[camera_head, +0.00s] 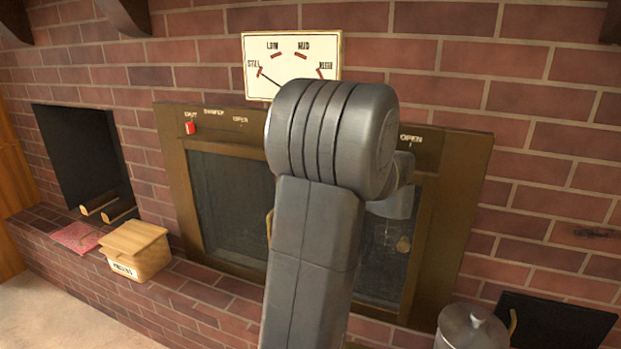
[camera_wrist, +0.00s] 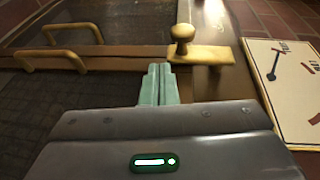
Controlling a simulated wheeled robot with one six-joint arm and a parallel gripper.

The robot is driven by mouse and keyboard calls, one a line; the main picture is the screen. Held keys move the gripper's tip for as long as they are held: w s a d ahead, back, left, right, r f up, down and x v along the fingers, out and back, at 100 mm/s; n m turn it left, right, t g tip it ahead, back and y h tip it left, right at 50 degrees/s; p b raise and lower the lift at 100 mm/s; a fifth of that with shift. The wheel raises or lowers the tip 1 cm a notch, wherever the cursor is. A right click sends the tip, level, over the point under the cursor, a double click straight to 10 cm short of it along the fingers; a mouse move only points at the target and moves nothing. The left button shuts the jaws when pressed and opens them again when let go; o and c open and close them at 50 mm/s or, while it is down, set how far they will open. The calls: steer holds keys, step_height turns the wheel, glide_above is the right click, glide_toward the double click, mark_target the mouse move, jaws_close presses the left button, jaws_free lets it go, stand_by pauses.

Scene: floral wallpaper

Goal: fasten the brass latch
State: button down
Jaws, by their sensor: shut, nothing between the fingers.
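The brass latch (camera_wrist: 208,54) shows in the wrist view as a flat bar with a round knob (camera_wrist: 183,34) standing near its left end. It lies where the strip between the two doors meets the top of the frame. My gripper (camera_wrist: 159,71) is shut and empty, its pale green fingertips just below and left of the latch in the picture. I cannot tell whether they touch it. In the head view my arm hides the latch and the fingers. The fireplace doors (camera_head: 232,210) have dark glass and brass handles (camera_wrist: 50,60).
A gauge sign (camera_head: 292,50) hangs above the doors and is close by in the wrist view. A red slider (camera_head: 190,128) sits on the brown frame. A lidded box (camera_head: 135,262) and a metal canister (camera_head: 470,328) stand low at either side.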

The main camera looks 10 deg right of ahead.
steer(key=f+p+v, duration=0.1)
steer(key=v, duration=0.7)
steer(key=shift+f, duration=0.3)
steer(key=shift+s+a, duration=0.1)
